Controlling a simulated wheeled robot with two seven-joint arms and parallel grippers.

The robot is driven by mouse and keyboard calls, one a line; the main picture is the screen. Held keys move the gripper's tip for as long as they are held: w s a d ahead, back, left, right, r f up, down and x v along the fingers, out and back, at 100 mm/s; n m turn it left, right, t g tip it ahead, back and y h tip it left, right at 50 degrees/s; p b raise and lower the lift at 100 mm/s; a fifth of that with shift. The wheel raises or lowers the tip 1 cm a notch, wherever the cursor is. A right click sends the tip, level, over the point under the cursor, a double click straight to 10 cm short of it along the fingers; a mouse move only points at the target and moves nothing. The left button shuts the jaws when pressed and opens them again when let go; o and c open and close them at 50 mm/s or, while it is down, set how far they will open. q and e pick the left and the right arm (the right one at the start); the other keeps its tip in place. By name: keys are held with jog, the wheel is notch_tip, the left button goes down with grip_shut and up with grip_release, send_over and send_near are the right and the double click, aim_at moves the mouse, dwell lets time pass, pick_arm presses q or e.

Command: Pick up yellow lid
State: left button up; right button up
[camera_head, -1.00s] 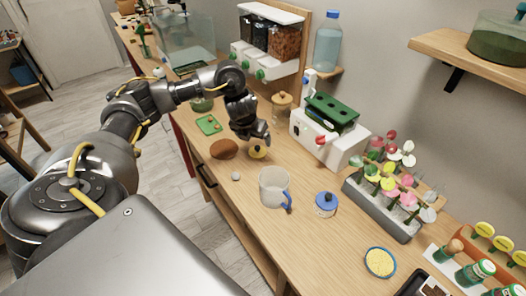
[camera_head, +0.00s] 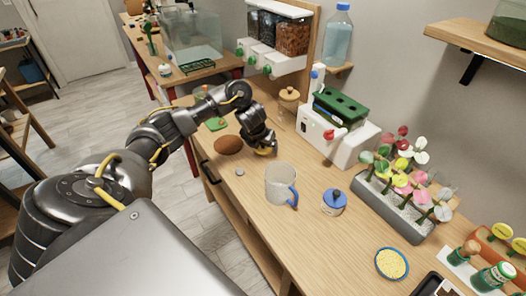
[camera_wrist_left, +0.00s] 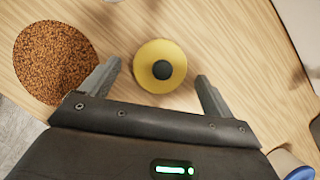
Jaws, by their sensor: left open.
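The yellow lid (camera_wrist_left: 144,74) lies on the wooden counter and shows as a yellow disc with a dark round knob (camera_wrist_left: 162,70) in the left wrist view. In the head view it is mostly hidden behind my left gripper (camera_head: 266,151). My left gripper also shows in the left wrist view (camera_wrist_left: 159,78). It is open, its two fingers on either side of the lid and a little apart from it. My right gripper is not in view.
A brown speckled mound (camera_head: 228,145) lies close left of the gripper. A clear mug with a blue handle (camera_head: 280,183) and a blue-lidded jar (camera_head: 334,202) stand nearer. A white machine (camera_head: 322,131) stands behind. The front counter by the yellow dish (camera_head: 391,264) has free room.

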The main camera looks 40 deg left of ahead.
pick_arm(q)
jog(key=shift+w+f, duration=0.2)
jog(key=shift+f, duration=0.2)
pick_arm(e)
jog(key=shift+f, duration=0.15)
pick_arm(q)
jog(key=shift+s+r, duration=0.1)
jog(key=c, duration=1.1)
jog(key=shift+o, duration=0.2)
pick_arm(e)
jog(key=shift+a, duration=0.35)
pick_arm(q)
jog(key=shift+r, duration=0.1)
